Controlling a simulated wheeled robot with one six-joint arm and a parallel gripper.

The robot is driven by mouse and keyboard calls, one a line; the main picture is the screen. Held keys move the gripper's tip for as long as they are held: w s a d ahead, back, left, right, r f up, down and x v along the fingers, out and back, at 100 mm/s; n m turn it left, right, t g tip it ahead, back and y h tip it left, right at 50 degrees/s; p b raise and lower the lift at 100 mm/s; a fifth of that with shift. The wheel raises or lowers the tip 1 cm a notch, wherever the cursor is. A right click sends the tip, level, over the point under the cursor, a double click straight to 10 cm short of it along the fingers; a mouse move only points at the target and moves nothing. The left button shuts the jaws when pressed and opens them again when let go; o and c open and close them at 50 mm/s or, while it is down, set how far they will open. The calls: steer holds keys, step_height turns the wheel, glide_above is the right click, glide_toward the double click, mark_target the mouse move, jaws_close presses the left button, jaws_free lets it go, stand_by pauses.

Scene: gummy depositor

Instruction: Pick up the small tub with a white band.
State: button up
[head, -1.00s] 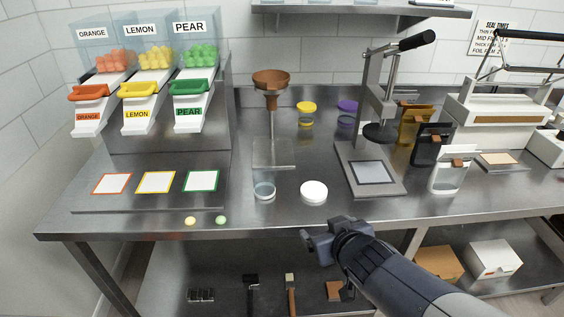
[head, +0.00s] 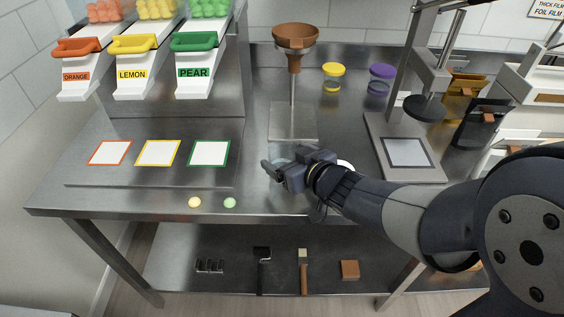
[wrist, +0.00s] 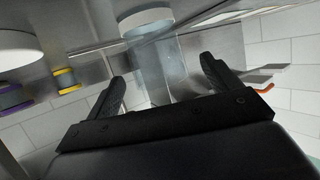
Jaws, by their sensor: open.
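The small clear tub (head: 281,161) stands near the front of the steel counter, mostly hidden behind my gripper in the head view. In the wrist view, the tub (wrist: 146,20) shows a pale whitish band and lies beyond my fingertips, roughly between their lines. My gripper (head: 270,171) is low over the counter at the tub's near side. In the wrist view, my gripper (wrist: 165,75) has its two fingers spread with nothing held between them. Whether either finger touches the tub cannot be told.
A white round disc (head: 345,165) sits just right, partly behind my arm; it also shows in the wrist view (wrist: 14,38). A funnel stand (head: 292,119) is behind the tub. Yellow (head: 333,71) and purple (head: 382,73) lidded tubs stand farther back. A press (head: 405,153) is at right.

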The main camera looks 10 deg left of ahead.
mark_target(275, 148)
steer(key=x, duration=0.5)
steer(key=shift+r, duration=0.2)
steer(key=c, duration=1)
step_height(275, 148, up, 10)
steer(key=p, duration=0.4)
steer(key=shift+p, duration=0.4)
steer(key=shift+c, duration=0.2)
